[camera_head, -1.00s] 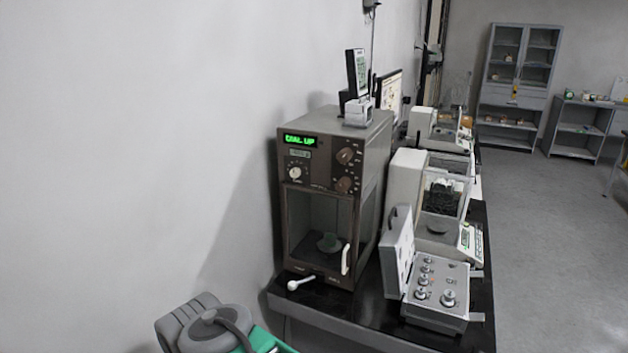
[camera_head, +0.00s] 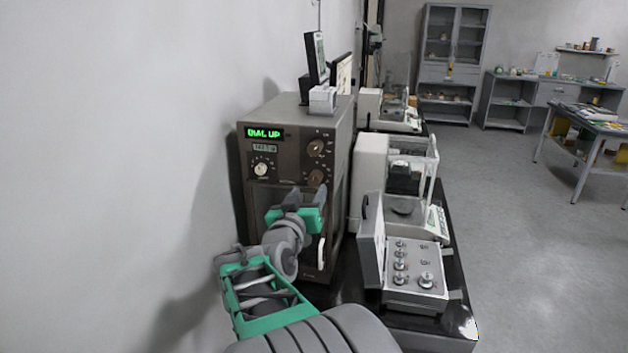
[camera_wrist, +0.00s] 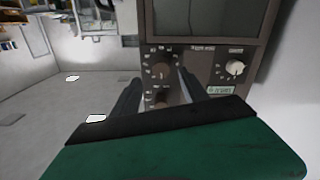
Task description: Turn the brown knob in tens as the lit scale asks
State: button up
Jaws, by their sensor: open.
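The brown-grey balance (camera_head: 283,130) has a green lit display (camera_head: 264,133) reading "DIAL UP". Two brown knobs are stacked on its front right: an upper knob (camera_head: 315,148) and a lower knob (camera_head: 315,177). I cannot read which one counts tens. My gripper (camera_head: 305,194) is open and empty, in front of the panel below the knobs in the head view. In the wrist view, which is upside down, the lower knob (camera_wrist: 163,71) appears between the fingertips (camera_wrist: 158,80), with a gap. The upper knob (camera_wrist: 161,97) is partly hidden behind my gripper.
A white knob (camera_head: 261,169) sits left of the brown ones; it shows in the wrist view (camera_wrist: 234,68) too. A white door handle (camera_head: 321,251) is low on the balance. The wall is close on the left.

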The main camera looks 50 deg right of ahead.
aim_at(313, 182)
jog(key=p+x, duration=0.2)
jog(key=x, duration=0.5)
jog(key=shift+w+d+p, duration=0.2)
jog(key=shift+d+p, duration=0.05)
jog(key=shift+p, duration=0.05)
jog(key=shift+c, duration=0.2)
grip_shut()
